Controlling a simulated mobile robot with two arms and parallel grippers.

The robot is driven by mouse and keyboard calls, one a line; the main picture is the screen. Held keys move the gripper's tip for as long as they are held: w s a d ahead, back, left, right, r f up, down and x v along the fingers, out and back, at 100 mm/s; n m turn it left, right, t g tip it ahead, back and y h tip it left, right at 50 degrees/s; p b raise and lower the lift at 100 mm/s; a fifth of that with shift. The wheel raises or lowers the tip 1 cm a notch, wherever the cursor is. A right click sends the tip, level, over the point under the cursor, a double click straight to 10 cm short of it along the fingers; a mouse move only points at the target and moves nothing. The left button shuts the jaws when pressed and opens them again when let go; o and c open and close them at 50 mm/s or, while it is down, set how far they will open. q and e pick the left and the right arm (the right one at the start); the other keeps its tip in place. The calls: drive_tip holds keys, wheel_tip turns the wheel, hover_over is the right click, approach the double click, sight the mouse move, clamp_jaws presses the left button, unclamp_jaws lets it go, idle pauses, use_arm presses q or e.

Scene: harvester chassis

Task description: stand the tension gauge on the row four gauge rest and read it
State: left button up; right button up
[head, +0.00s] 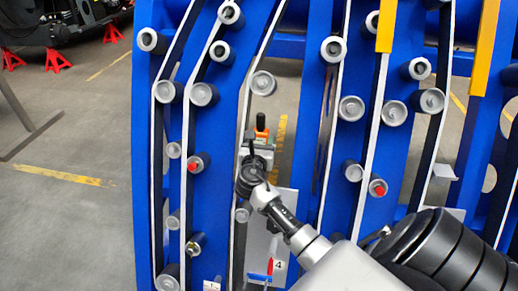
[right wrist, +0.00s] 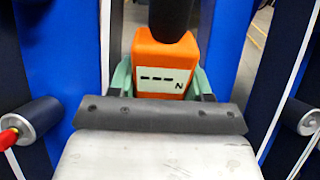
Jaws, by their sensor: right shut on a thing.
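The tension gauge (right wrist: 165,65) is an orange block with a dark upper part. Its pale display shows dashes and an N. In the head view only a little orange of the gauge (head: 261,122) shows beyond my right gripper (head: 258,142). In the right wrist view, greenish fingers of my right gripper (right wrist: 164,88) flank the gauge; it is shut on it. The gauge looks roughly upright, between blue frame plates. I cannot make out the gauge rest, nor whether the gauge touches it. A plate marked 4 (head: 278,265) shows below the gripper. My left gripper is out of view.
Blue chassis plates (head: 216,130) with grey rollers (head: 263,83) and pale belts stand close on both sides. Red-ended rollers (head: 195,163) show left and right of my arm. Yellow bars (head: 486,45) stand at upper right. Open floor (head: 75,140) lies left.

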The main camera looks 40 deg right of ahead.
drive_tip(key=b+x, duration=0.1)
drive_tip(key=x, duration=0.6)
drive_tip(key=shift+d+b, duration=0.2)
drive_tip(key=shift+b, duration=0.15)
drive_tip(key=shift+w+d+f+b, duration=0.15)
drive_tip(key=shift+f+b, duration=0.5)
drive_tip(key=shift+f, duration=0.25)
drive_tip(key=shift+f+b, duration=0.5)
drive_tip(key=shift+f, duration=0.35)
drive_tip(key=shift+f, duration=0.4)
drive_tip(key=o, duration=1)
drive_tip(key=v, duration=1.1)
